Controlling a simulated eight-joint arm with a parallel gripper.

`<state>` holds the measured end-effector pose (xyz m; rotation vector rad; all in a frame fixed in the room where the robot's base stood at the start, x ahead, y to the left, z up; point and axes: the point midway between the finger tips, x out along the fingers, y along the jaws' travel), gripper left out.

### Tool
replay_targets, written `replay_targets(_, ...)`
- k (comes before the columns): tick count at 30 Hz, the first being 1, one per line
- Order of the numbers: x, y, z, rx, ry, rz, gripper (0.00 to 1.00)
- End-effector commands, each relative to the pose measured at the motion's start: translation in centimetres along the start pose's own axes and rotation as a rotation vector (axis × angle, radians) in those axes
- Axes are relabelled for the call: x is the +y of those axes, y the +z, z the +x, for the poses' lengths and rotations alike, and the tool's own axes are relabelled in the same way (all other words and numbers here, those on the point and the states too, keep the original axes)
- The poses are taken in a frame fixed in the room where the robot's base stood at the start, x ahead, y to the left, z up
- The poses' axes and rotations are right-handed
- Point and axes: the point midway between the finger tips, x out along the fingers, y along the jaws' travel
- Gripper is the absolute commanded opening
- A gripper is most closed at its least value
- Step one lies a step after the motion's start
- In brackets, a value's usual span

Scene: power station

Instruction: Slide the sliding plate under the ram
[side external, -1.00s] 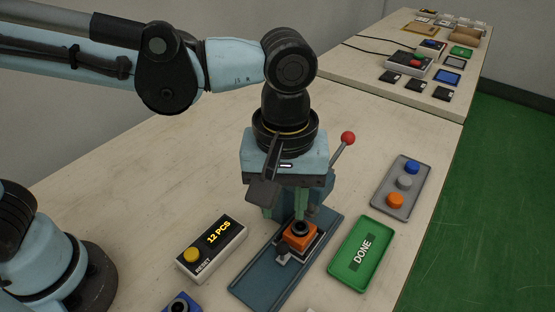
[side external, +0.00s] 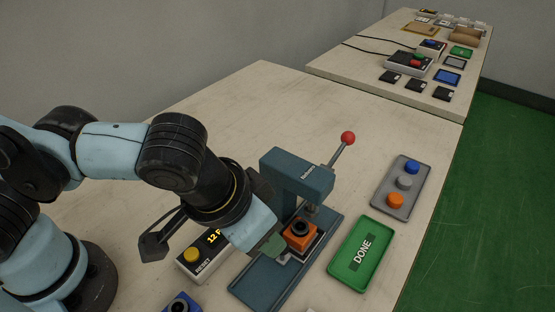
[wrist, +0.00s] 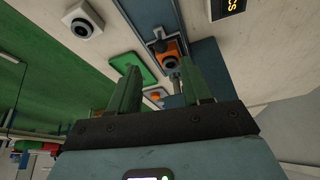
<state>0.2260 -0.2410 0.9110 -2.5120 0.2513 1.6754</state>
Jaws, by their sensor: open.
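The sliding plate (side external: 287,258) is a light metal piece on the blue-grey base track of the press (side external: 296,174). An orange block with a black round top (side external: 300,234) sits on it. The block stands toward the near side of the ram (side external: 311,211), which hangs below the press head; the exact offset is hard to tell. My gripper (side external: 272,248) has green fingers, is open and empty, and is low just left of the block. In the wrist view the orange block (wrist: 171,51) shows ahead between the open fingers; my gripper also shows there (wrist: 160,70). Contact cannot be told.
A red-knobbed lever (side external: 347,139) rises behind the press. A green DONE tray (side external: 362,254) lies to the right, with a grey tray of coloured buttons (side external: 402,188) beyond it. A counter box with a yellow button (side external: 193,255) stands to the left, partly behind my wrist.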

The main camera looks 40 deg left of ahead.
Motion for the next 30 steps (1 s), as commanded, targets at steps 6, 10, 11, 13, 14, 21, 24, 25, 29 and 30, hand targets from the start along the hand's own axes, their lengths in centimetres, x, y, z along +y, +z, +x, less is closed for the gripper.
replay_targets(6,0.0,0.0,2.9,0.0,0.0,-0.004,0.48)
replay_targets(10,0.0,-0.1,4.5,0.0,-0.001,-0.004,0.48)
replay_targets(11,0.0,-0.1,4.8,-0.001,-0.001,-0.004,0.48)
replay_targets(13,-0.1,0.0,5.7,-0.001,-0.001,-0.005,0.48)
replay_targets(14,0.0,-0.1,6.0,-0.001,-0.001,-0.005,0.48)
replay_targets(21,0.0,0.0,8.6,-0.001,-0.001,-0.004,0.48)
replay_targets(24,0.0,0.0,9.3,-0.002,-0.001,-0.005,0.48)
replay_targets(25,0.0,0.0,9.5,-0.002,-0.001,-0.005,0.48)
replay_targets(29,0.0,0.0,10.1,-0.002,0.0,-0.004,0.48)
replay_targets(30,0.0,0.0,10.2,-0.002,0.0,-0.004,0.48)
